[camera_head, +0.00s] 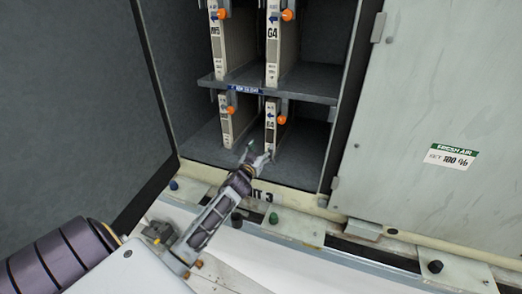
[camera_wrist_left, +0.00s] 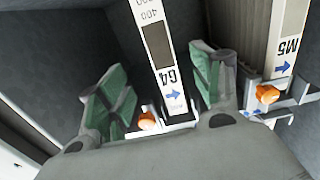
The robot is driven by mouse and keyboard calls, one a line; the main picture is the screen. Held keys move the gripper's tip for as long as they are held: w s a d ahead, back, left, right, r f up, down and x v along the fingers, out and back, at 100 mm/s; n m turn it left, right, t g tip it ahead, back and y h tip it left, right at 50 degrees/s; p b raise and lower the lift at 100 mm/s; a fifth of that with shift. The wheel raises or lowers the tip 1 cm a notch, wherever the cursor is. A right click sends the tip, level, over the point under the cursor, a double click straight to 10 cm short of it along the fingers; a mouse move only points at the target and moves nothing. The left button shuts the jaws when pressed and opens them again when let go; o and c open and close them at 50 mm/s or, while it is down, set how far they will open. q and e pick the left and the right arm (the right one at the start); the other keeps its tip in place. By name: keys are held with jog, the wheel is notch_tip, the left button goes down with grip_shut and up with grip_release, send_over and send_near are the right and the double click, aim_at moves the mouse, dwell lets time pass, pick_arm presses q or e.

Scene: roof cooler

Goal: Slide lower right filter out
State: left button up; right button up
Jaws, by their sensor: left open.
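The lower right filter (camera_head: 270,128), a pale upright panel marked G4 with an orange knob, stands in the lower compartment of the cabinet. My left gripper (camera_head: 257,155) is in front of its lower front edge. In the left wrist view the G4 filter (camera_wrist_left: 158,45) lies between the two green-padded fingers of my left gripper (camera_wrist_left: 158,88). The fingers are open, with a visible gap on each side of the filter. Its orange knob (camera_wrist_left: 147,120) shows near the left finger. My right gripper is not in view.
The lower left filter (camera_head: 226,118) stands close beside it; a filter marked M5 (camera_wrist_left: 287,40) shows at right in the wrist view. A shelf (camera_head: 305,88) with two upper filters is above. An open door (camera_head: 75,105) stands left, and a closed FRESH AIR panel (camera_head: 440,95) right.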

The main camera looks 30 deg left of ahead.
aim_at(270, 135)
pick_arm(q)
jog(key=shift+w, duration=0.15)
jog(key=shift+b+x, duration=1.25)
jog(key=shift+x, duration=3.1)
jog(key=shift+b+x, duration=0.75)
jog(key=shift+x, duration=1.45)
jog(key=shift+b+x, duration=0.55)
jog(key=shift+x, duration=0.8)
jog(key=shift+r, duration=0.1)
grip_shut()
